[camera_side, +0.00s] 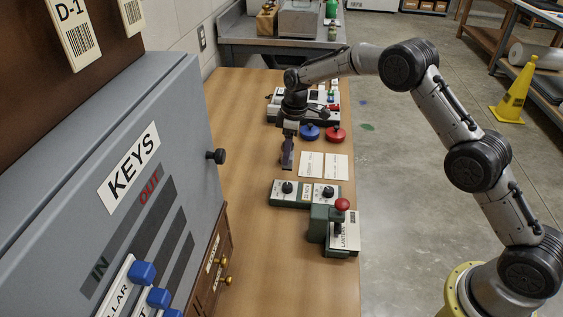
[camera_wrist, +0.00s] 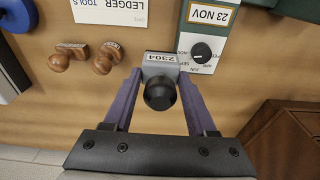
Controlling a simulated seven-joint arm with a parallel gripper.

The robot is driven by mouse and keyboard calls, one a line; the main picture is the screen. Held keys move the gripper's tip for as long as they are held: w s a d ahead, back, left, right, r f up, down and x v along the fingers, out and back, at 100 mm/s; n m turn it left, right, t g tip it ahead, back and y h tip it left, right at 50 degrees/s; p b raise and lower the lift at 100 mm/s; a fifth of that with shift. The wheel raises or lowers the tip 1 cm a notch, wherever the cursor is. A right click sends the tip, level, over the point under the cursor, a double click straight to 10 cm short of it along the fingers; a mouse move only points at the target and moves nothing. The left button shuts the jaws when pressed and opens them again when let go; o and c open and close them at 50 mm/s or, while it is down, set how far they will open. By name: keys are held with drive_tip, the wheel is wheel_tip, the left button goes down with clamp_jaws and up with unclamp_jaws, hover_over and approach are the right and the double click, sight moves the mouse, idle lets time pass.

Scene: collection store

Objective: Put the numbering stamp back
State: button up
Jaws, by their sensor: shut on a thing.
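My gripper (camera_wrist: 160,92) has its two purple fingers closed on the numbering stamp (camera_wrist: 159,68) in the wrist view. The stamp is a small grey block marked 2304 with a round black knob. The fingers grip it from both sides. In the side view my gripper (camera_side: 287,158) points down over the left-middle of the wooden table, and the stamp can hardly be told from the dark fingers. Whether its base touches the table cannot be told. A white card reading LEDGER TOOLS (camera_wrist: 108,9) lies beyond it at upper left in the wrist view.
Two wooden-handled stamps (camera_wrist: 82,58) stand left of the held stamp. A green date box (camera_wrist: 207,42) is close at upper right. A red-knobbed press (camera_side: 341,228), blue pad (camera_side: 310,132) and red pad (camera_side: 335,134) stand on the table. The grey KEYS cabinet (camera_side: 170,110) borders the left.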

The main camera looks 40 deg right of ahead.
drive_tip(key=shift+w+a+f, duration=0.1)
drive_tip(key=shift+w+f, duration=1.2)
drive_tip(key=shift+f, duration=1.65)
drive_tip(key=shift+f, duration=0.1)
drive_tip(key=o, duration=1.2)
drive_tip(key=shift+f, duration=0.1)
drive_tip(key=shift+o, duration=0.2)
